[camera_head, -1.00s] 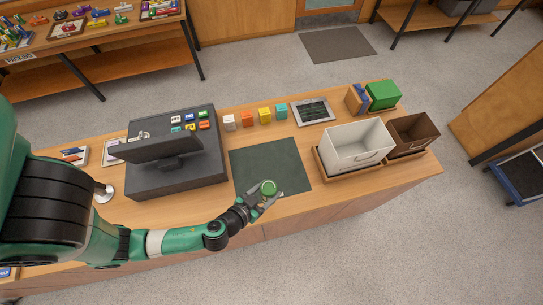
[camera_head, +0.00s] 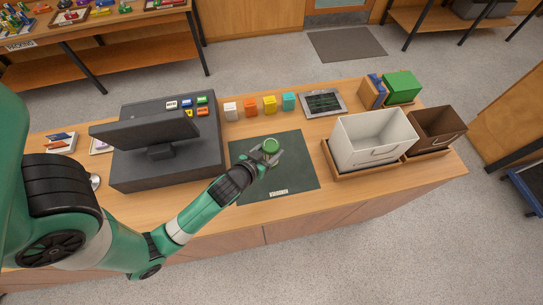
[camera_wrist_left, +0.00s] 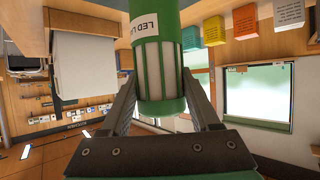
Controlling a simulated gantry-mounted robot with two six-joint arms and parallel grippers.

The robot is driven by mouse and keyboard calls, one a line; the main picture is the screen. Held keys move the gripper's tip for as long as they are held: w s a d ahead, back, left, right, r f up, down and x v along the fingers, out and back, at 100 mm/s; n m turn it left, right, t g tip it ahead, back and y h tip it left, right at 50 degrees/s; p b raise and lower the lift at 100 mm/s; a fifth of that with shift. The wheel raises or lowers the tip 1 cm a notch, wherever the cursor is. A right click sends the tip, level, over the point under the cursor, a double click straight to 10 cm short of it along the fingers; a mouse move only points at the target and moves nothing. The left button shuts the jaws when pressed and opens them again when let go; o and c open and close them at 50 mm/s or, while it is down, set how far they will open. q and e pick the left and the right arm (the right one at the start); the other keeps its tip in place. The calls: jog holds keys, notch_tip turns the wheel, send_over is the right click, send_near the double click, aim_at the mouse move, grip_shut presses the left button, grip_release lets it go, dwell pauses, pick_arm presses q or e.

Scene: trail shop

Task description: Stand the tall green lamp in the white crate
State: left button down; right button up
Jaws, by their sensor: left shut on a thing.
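The tall green lamp (camera_head: 270,146) shows as a round green top in the head view, over the dark green mat (camera_head: 300,172). In the left wrist view the lamp (camera_wrist_left: 158,60) has a pale ribbed middle, green ends and a white label. My left gripper (camera_head: 268,154) is shut on it, with a finger on each side. I cannot tell how far the lamp is above the mat. The white crate (camera_head: 372,142) stands to the right of the lamp, open at the top, and looks empty. My right gripper is not in view.
A brown crate (camera_head: 437,130) stands right of the white crate, each on a wooden tray. A green box (camera_head: 402,87) and a tablet (camera_head: 324,102) are behind. Several coloured blocks (camera_head: 250,106) line the back. A dark register (camera_head: 165,150) stands left. The mat's right part is clear.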

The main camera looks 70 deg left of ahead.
pick_arm(q)
jog(key=shift+w+a+f+b, duration=0.3)
jog(key=shift+a+f, duration=0.25)
jog(key=shift+f, duration=0.7)
jog(key=shift+w+a+f+b, duration=0.25)
jog(key=shift+a+f, duration=0.25)
jog(key=shift+f, duration=0.8)
jog(key=shift+w+a+f+b, duration=0.25)
jog(key=shift+a+f, duration=0.3)
jog(key=shift+f, duration=0.7)
jog(key=shift+c, duration=0.6)
grip_release()
jog(key=shift+f, duration=0.15)
jog(key=shift+r, duration=0.2)
jog(key=v, duration=1.2)
jog(key=shift+p, duration=0.4)
